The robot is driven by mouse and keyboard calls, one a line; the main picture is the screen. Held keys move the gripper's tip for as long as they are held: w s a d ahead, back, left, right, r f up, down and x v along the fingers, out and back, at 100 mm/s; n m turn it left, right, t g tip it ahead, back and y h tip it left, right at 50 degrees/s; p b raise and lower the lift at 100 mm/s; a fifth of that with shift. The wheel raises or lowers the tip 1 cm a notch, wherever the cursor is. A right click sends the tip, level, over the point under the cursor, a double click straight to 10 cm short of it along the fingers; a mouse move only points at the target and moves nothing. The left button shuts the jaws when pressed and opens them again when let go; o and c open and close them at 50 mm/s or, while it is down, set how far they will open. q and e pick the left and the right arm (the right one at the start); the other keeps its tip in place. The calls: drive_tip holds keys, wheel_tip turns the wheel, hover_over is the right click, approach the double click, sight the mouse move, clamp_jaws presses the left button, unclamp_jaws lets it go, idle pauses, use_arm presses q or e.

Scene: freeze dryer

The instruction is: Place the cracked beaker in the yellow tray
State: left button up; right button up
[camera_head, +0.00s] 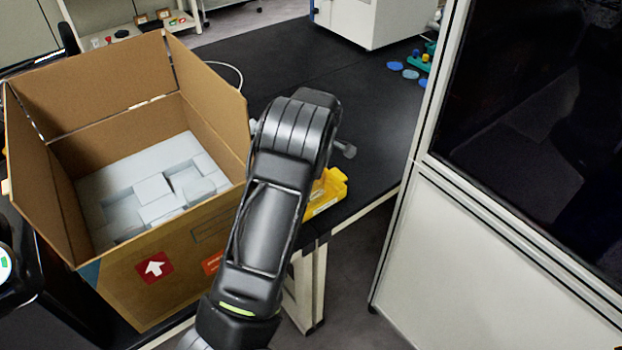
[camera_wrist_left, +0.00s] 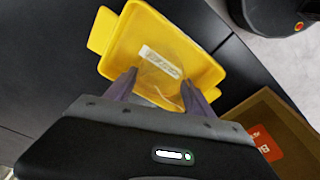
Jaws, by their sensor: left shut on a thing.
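In the left wrist view my left gripper (camera_wrist_left: 158,84) is shut on a clear glass beaker (camera_wrist_left: 168,89). The beaker is see-through, so its outline and any crack are hard to make out. Gripper and beaker are over the yellow tray (camera_wrist_left: 140,20). I cannot tell whether the beaker touches the tray. A white label shows in front of the fingers. In the head view the yellow tray (camera_head: 334,186) sits at the edge of the black bench, partly hidden behind my arm, and neither the beaker nor the left gripper can be made out. My right gripper is not in view.
An open cardboard box (camera_head: 190,255) with grey foam blocks (camera_head: 152,190) stands left of my arm. A white-framed cabinet with dark glass (camera_head: 480,230) rises at the right. The black bench (camera_head: 375,125) has bare room behind the tray; small blue and green items lie farther back.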

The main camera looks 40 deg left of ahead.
use_arm(q)
drive_tip(key=shift+f, duration=0.1)
drive_tip(key=o, duration=1.4)
drive_tip(key=shift+r, duration=0.4)
drive_tip(key=r, duration=0.3)
drive_tip(key=d+r+b, duration=0.1)
drive_tip(key=r, duration=0.3)
drive_tip(key=r+b, duration=0.1)
drive_tip(key=r, duration=0.3)
drive_tip(key=shift+w+d+r, duration=0.1)
drive_tip(key=shift+d+r, duration=0.1)
drive_tip(key=shift+d, duration=0.2)
